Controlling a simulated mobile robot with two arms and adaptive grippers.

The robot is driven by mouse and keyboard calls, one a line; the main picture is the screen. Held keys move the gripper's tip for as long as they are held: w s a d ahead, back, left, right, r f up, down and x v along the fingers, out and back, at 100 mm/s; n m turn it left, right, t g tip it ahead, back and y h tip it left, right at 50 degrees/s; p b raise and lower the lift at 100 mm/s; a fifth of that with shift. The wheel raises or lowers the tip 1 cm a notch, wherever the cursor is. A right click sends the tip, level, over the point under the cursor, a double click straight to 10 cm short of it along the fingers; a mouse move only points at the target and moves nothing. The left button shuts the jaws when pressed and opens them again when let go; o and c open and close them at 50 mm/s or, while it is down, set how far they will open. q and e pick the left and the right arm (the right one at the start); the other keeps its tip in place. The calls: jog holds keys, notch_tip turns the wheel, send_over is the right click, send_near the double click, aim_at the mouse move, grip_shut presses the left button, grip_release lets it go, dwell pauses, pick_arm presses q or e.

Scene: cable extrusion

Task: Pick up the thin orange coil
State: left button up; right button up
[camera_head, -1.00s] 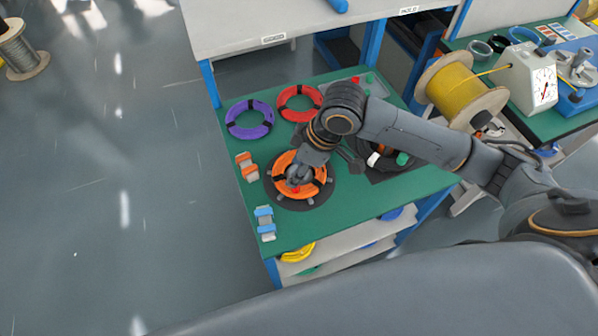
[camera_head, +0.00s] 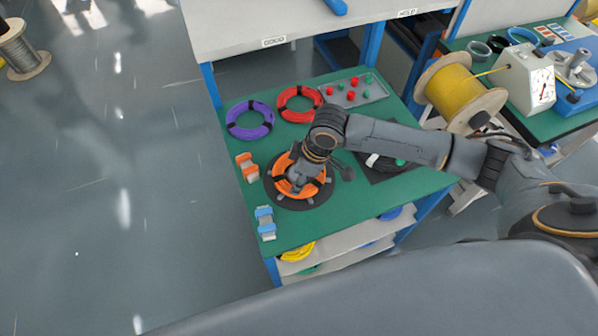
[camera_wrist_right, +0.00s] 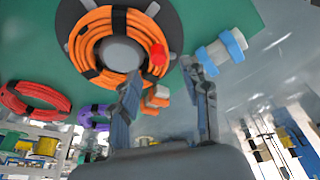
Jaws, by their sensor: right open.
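The thin orange coil (camera_head: 313,187), tied with black bands, lies on a round black holder (camera_head: 292,204) with grey pegs on the green table. It also shows in the right wrist view (camera_wrist_right: 88,45), around a grey hub. My right gripper (camera_head: 295,182) is over the coil and hides part of it. In the right wrist view my right gripper (camera_wrist_right: 164,80) has its two fingers apart with nothing held between them. The coil's near edge is just beyond the left finger; I cannot tell whether they touch. My left gripper is not in view.
A purple coil (camera_head: 232,131) and a red coil (camera_head: 283,107) lie behind the holder. Orange (camera_head: 247,168) and blue (camera_head: 265,224) clip-like pieces lie at the left. A grey tray (camera_head: 372,96) with red and green pieces is at the back right. The table's front strip is clear.

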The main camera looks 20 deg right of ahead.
jog(key=shift+x, duration=2)
jog(key=shift+s+d, duration=0.1)
jog(key=shift+d, duration=0.1)
grip_shut()
jog(key=shift+r, duration=0.1)
